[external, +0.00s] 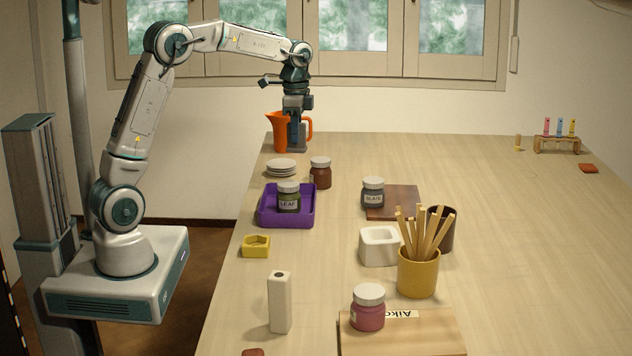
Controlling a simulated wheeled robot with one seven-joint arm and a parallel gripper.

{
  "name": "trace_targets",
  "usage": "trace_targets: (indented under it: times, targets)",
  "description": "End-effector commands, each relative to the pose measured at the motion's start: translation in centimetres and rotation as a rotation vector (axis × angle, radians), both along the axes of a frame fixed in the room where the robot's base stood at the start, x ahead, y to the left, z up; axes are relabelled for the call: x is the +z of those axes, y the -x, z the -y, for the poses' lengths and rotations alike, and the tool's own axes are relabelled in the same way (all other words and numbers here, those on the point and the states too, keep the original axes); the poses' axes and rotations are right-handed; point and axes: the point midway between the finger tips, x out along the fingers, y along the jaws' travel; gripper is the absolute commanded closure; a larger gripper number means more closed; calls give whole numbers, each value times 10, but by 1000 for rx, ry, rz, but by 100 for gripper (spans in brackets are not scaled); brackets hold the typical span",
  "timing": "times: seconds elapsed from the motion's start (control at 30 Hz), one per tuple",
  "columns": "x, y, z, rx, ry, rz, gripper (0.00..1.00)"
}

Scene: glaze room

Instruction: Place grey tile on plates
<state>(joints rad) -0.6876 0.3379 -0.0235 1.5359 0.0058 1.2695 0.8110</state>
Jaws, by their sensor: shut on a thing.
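No other grey tile shows on the table. A small stack of pale plates (281,167) lies on the table in front of the jug, nearer the camera than my gripper. Nothing shows on top of the plates.
A brown jar (320,174) is right of the plates. A purple tray (271,215) holding a LEAF jar (289,198) is in front of them. The far middle of the table is clear.

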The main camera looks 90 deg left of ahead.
Motion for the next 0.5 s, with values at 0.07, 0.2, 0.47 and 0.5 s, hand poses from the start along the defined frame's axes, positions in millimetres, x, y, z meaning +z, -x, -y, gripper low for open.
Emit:
trace_targets:
  times: [0.07,0.2,0.47,0.5]
  targets:
    - [0,15,-28,55,0,0,100]
    - [0,33,-58,115,0,0,100]
    - [-8,50,-88,153,3,-3,100]
    - [-13,53,-95,152,2,-3,100]
